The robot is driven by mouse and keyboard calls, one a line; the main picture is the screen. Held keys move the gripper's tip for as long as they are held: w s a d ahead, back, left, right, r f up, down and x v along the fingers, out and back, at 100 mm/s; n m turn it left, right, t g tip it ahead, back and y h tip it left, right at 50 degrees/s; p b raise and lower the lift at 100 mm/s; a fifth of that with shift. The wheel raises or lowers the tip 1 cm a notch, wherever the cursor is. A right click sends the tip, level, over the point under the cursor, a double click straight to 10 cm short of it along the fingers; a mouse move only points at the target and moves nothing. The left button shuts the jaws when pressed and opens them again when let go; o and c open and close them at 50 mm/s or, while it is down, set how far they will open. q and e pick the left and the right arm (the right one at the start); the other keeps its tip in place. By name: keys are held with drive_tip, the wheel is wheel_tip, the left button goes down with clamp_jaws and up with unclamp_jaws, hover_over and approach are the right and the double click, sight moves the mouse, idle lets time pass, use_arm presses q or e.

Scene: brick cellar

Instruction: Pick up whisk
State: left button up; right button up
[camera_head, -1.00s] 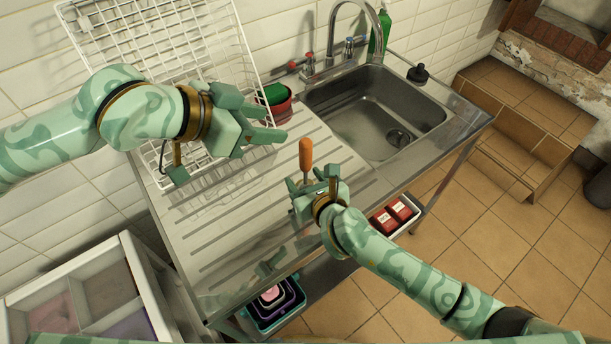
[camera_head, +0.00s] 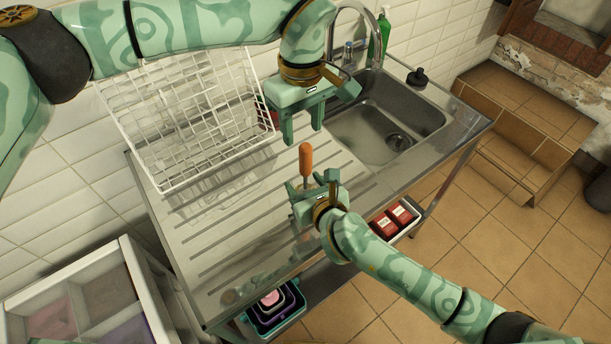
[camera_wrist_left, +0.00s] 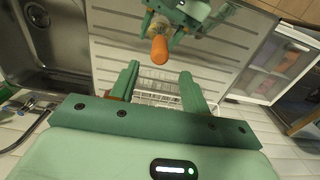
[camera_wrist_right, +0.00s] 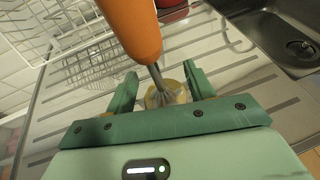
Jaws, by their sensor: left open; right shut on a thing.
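The whisk (camera_head: 306,160) stands roughly upright with its orange handle up, above the front part of the drainboard. My right gripper (camera_head: 312,188) is shut on it below the handle. In the right wrist view the orange handle (camera_wrist_right: 133,25) leans over the jaws, and the metal part lies between the fingers (camera_wrist_right: 160,82). Most of the wire end is hidden by the gripper. My left gripper (camera_head: 303,131) is open and empty, pointing down just behind the handle. In the left wrist view the handle end (camera_wrist_left: 159,50) shows beyond the open fingers (camera_wrist_left: 158,82), apart from them.
A white wire rack (camera_head: 185,135) sits at the back left of the drainboard (camera_head: 225,235). The steel sink (camera_head: 375,125) is at right, with a green bottle (camera_head: 379,35) and black stopper (camera_head: 417,76).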

sight(305, 157)
use_arm(q)
wheel_tip(305, 157, down, 3)
drive_tip(key=shift+f, duration=0.2)
drive_tip(key=f, duration=0.5)
drive_tip(key=shift+s+d, duration=0.2)
drive_tip(key=shift+s, duration=0.05)
drive_tip(key=c, duration=1)
